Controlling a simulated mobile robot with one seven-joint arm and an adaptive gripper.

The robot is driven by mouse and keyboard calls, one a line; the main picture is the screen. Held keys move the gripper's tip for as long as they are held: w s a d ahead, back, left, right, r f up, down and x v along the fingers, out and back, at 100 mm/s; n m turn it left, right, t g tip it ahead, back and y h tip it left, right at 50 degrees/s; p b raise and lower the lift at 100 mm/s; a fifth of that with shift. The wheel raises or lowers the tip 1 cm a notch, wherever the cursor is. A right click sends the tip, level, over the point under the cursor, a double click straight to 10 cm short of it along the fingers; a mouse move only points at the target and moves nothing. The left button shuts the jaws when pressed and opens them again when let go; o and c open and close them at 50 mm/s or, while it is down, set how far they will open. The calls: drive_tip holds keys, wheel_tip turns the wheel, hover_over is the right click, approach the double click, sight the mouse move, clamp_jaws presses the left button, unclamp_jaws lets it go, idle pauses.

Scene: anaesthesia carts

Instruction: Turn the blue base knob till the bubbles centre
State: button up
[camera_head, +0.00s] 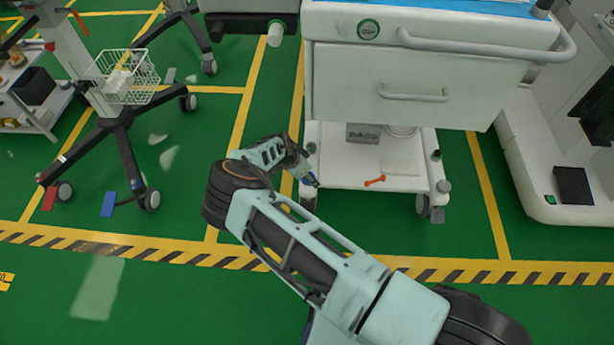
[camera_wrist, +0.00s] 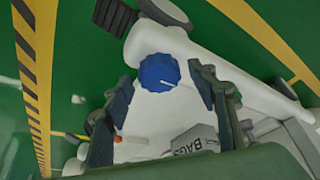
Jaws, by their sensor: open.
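The blue base knob (camera_wrist: 159,73) shows in the wrist view, scalloped, with a white pointer line on its top. It sits on the white base corner of the cart (camera_head: 340,172). My gripper (camera_wrist: 164,91) is open, with one dark finger on each side of the knob in the picture; I cannot tell whether either finger touches it. In the head view my gripper (camera_head: 311,180) reaches the left front corner of the cart's base, and the knob there is mostly hidden by it. No bubbles can be made out in either view.
An orange tool (camera_head: 375,181) and a grey box marked BAGS (camera_head: 363,133) lie on the cart's lower shelf. The drawer (camera_head: 414,94) overhangs it. A caster (camera_head: 422,205) stands at the right corner. A wheeled stand (camera_head: 125,150) is at left; the striped floor in front is clear.

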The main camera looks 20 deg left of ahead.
drive_tip(key=c, duration=1.2)
drive_tip(key=shift+o, duration=0.2)
drive_tip(key=shift+r+p, duration=0.15)
drive_tip(key=shift+p, duration=0.15)
drive_tip(key=shift+r+n+y+p, duration=0.1)
drive_tip(key=shift+n+y+p, duration=0.3)
drive_tip(key=shift+n+p, duration=0.5)
drive_tip(key=n, duration=0.2)
drive_tip(key=n+y+p, duration=0.1)
drive_tip(key=n, duration=0.1)
drive_tip(key=shift+d+t, duration=0.2)
drive_tip(key=shift+t, duration=0.1)
drive_tip(key=n+y, duration=0.2)
drive_tip(key=n, duration=0.2)
drive_tip(key=shift+f+p, duration=0.2)
drive_tip(key=shift+p, duration=0.1)
drive_tip(key=shift+n+y+b, duration=0.4)
drive_tip(key=shift+n+y, duration=0.1)
drive_tip(key=shift+n, duration=1.2)
